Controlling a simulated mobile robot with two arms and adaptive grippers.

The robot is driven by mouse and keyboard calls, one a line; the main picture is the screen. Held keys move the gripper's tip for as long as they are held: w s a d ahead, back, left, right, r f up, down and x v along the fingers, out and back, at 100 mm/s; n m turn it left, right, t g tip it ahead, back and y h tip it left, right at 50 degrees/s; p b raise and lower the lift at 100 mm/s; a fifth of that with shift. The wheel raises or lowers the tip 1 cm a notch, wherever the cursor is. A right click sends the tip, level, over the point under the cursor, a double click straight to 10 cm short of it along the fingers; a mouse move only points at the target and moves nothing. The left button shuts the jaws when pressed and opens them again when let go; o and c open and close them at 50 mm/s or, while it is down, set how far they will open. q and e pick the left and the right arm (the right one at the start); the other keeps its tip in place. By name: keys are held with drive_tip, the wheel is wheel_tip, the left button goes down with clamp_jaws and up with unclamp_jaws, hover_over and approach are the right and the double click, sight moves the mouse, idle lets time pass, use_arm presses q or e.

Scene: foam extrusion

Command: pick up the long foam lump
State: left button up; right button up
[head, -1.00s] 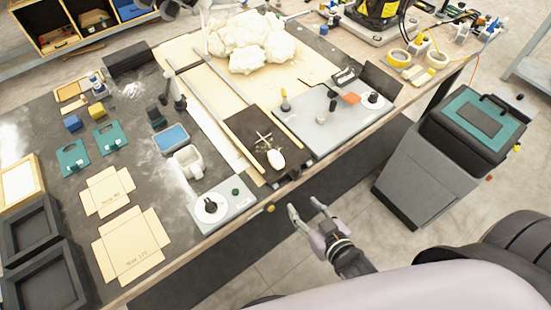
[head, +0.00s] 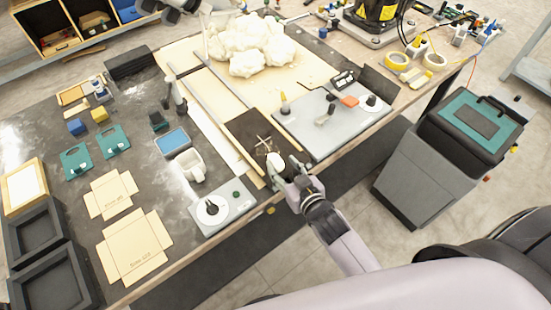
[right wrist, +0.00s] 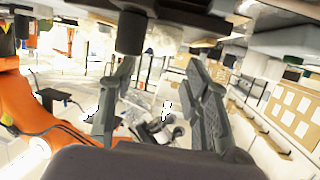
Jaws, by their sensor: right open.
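A small, elongated white foam lump (head: 274,161) lies at the front end of the dark plate (head: 245,132), near the table's front edge. My right gripper (head: 284,172) is at that edge, right beside the lump in the head view, with its fingers apart. I cannot tell whether a finger touches the lump, as the gripper partly covers it. In the right wrist view, the two dark fingers (right wrist: 160,105) are spread with a gap between them, and I cannot make out the lump there.
A large white foam pile (head: 250,45) lies on the board behind. A grey panel (head: 330,122) with knobs is right of the dark plate. A control box (head: 222,208) with a dial and a white container (head: 189,166) are to the left.

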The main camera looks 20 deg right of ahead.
sight(276, 160)
drive_tip(key=shift+f+p+x, duration=0.1)
drive_tip(key=shift+p+x, duration=0.2)
drive_tip(key=shift+x, duration=1.1)
drive_tip(key=shift+f+p+x, duration=0.15)
drive_tip(key=shift+p+x, duration=0.1)
drive_tip(key=shift+x, duration=1.15)
drive_tip(key=shift+s, duration=0.15)
drive_tip(key=shift+r, duration=0.1)
drive_tip(key=shift+c, duration=0.5)
drive_tip(key=c, duration=0.4)
